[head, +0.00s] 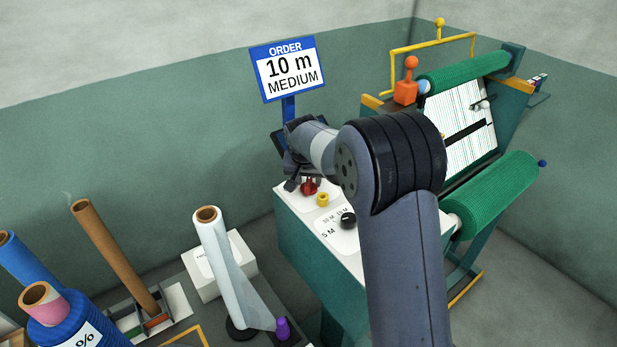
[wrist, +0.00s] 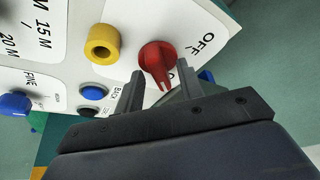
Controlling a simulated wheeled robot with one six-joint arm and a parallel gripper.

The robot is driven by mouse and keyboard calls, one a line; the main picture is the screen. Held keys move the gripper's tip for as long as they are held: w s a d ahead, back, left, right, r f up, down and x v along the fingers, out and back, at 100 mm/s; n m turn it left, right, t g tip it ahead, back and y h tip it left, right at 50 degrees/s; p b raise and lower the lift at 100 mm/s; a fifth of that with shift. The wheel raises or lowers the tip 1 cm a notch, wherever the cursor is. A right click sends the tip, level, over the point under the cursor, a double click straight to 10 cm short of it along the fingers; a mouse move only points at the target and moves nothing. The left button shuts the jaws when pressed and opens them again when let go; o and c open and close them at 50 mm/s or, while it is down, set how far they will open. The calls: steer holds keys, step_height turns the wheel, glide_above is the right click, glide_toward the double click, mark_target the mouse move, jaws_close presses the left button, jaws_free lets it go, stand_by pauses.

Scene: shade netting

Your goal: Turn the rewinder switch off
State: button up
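The red rotary switch (wrist: 157,60) is on a white label plate with "OFF" printed at its right in the wrist view. In the head view the red switch (head: 310,187) shows just below my gripper (head: 292,182), whose fingers are partly hidden by my arm.
A yellow ring-shaped knob (wrist: 102,44) is left of the switch, with blue (wrist: 93,92) and black buttons and a blue knob (wrist: 14,104) near. The order sign (head: 289,68) stands behind the panel. Netting rolls (head: 490,195) are at right; tubes (head: 115,255) stand left.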

steer(key=shift+f, duration=0.1)
steer(key=shift+c, duration=0.5)
jaws_close()
steer(key=shift+n, duration=0.3)
steer(key=n+y, duration=0.1)
steer(key=n, duration=0.1)
steer(key=n+b, duration=0.1)
steer(key=n, duration=0.1)
steer(key=shift+d+y, duration=0.2)
steer(key=shift+y, duration=0.2)
steer(key=n+b, duration=0.1)
steer(key=n, duration=0.1)
steer(key=n+y+b, duration=0.1)
steer(key=n, duration=0.2)
steer(key=shift+w+d+g+y, duration=0.1)
steer(key=shift+g+y, duration=0.2)
steer(key=shift+g, duration=0.1)
steer(key=n+g+y, duration=0.1)
steer(key=n, duration=0.3)
steer(key=shift+w+b, duration=0.1)
steer(key=shift+b, duration=0.2)
steer(key=shift+n+g+y, duration=0.3)
steer(key=shift+n+g, duration=0.5)
steer(key=shift+n, duration=1.1)
